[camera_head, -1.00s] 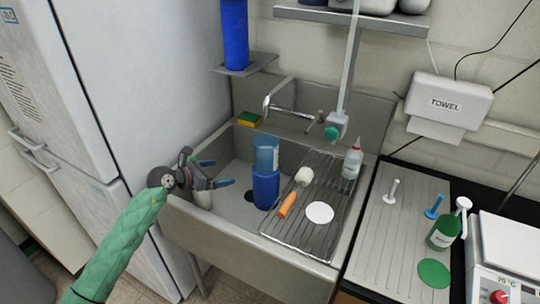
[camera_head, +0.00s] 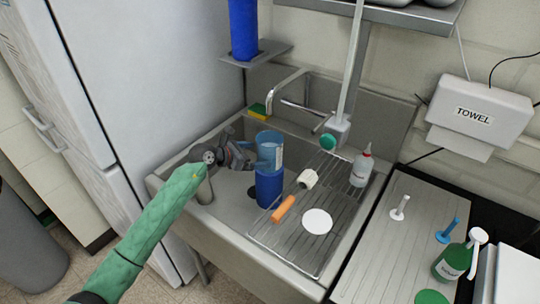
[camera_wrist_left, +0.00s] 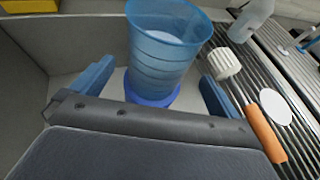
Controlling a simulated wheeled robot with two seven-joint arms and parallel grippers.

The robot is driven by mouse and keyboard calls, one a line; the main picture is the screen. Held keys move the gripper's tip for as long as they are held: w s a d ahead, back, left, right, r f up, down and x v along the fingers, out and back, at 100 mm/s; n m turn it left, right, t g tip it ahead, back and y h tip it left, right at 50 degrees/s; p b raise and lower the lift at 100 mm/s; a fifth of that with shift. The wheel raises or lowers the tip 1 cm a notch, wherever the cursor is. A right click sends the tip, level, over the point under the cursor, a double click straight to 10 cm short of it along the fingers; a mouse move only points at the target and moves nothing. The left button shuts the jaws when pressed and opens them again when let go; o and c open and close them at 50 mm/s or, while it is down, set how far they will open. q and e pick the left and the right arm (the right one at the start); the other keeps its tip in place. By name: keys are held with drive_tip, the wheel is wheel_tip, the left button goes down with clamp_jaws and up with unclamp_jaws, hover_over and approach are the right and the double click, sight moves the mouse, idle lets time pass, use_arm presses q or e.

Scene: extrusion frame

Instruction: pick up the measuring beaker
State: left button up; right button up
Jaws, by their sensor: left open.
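The measuring beaker (camera_head: 270,146) is a translucent blue cup with a pale label. It stands upright on a solid blue cylinder (camera_head: 269,187) inside the sink. My left gripper (camera_head: 257,156) is at the beaker's left side, its fingers pointing at it. In the left wrist view the beaker (camera_wrist_left: 162,50) stands ahead, with one blue finger to its left and one to its right. The jaws are open and hold nothing. I cannot tell whether a finger touches the beaker. My right gripper is not in view.
The sink (camera_head: 222,205) surrounds the cylinder. A drying rack (camera_head: 285,245) at right carries a brush with an orange handle (camera_head: 284,208), a white disc (camera_head: 317,221) and a wash bottle (camera_head: 361,168). The faucet (camera_head: 290,84) is behind; a yellow-green sponge (camera_head: 257,111) lies on the back ledge.

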sight(259, 155)
use_arm(q)
drive_tip(key=x, duration=0.4)
drive_tip(key=shift+f+b, duration=0.15)
drive_tip(key=shift+b, duration=0.2)
drive_tip(key=shift+w+d+f, duration=0.2)
drive_tip(key=shift+w+d, duration=0.15)
drive_tip(key=shift+d, duration=0.05)
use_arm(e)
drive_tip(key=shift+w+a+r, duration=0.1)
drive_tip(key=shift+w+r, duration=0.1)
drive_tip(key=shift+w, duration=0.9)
use_arm(q)
drive_tip(key=c, duration=1)
drive_tip(key=shift+c, duration=0.5)
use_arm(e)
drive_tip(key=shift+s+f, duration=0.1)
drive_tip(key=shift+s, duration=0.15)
use_arm(q)
drive_tip(key=shift+r, duration=0.25)
